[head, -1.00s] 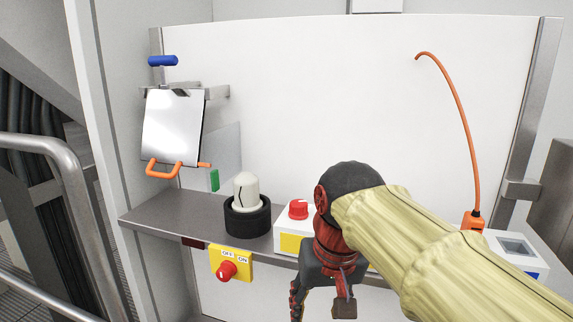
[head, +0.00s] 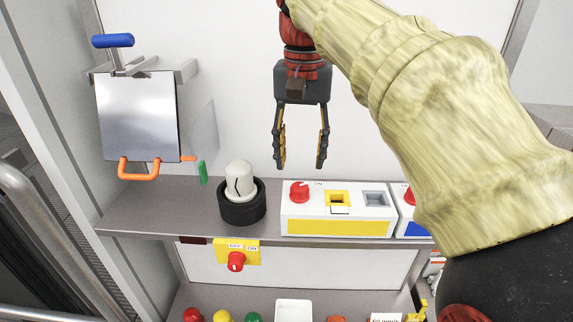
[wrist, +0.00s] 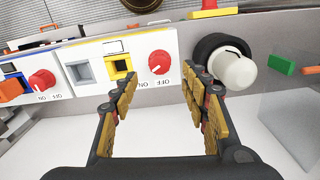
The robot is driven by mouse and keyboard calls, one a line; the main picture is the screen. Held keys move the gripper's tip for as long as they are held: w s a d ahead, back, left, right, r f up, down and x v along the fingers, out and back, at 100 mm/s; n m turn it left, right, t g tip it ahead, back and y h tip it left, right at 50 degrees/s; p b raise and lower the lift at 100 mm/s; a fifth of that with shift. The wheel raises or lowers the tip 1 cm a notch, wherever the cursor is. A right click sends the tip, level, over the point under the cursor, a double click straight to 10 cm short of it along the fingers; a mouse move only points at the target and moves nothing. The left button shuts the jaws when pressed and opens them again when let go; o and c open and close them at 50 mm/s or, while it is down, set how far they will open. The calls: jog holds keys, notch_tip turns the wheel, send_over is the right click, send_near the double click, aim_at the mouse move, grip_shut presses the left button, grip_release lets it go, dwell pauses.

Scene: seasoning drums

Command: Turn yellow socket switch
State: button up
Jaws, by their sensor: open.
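The yellow socket box (head: 338,228) is a white box with a yellow front stripe on the shelf. Its red knob switch (head: 299,191) is on its left end beside an ON label, with a yellow-rimmed socket (head: 338,197) and a grey socket (head: 374,198) to the right. In the wrist view the red knob (wrist: 158,62) shows ahead, between the fingers, with the yellow socket (wrist: 120,66) left of it. My gripper (head: 300,166) is open and empty, fingers pointing down, above and behind the box in the head view. It touches nothing that I can see.
A white-capped knob in a black ring (head: 241,204) stands left of the box. A blue-striped box (head: 412,229) adjoins on the right, partly behind my arm. A yellow plate with a red switch (head: 236,260) hangs below the shelf. A lower shelf holds several small items.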

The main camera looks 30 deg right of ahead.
aim_at(300, 186)
jog(key=shift+w+f, duration=0.15)
jog(key=shift+w, duration=0.1)
notch_tip(300, 186, down, 7)
jog(key=shift+s+d+f, duration=0.1)
jog(key=shift+s+f, duration=0.05)
jog(key=shift+f, duration=0.05)
jog(key=c, duration=0.3)
jog(key=c, duration=0.8)
jog(key=shift+c, duration=0.3)
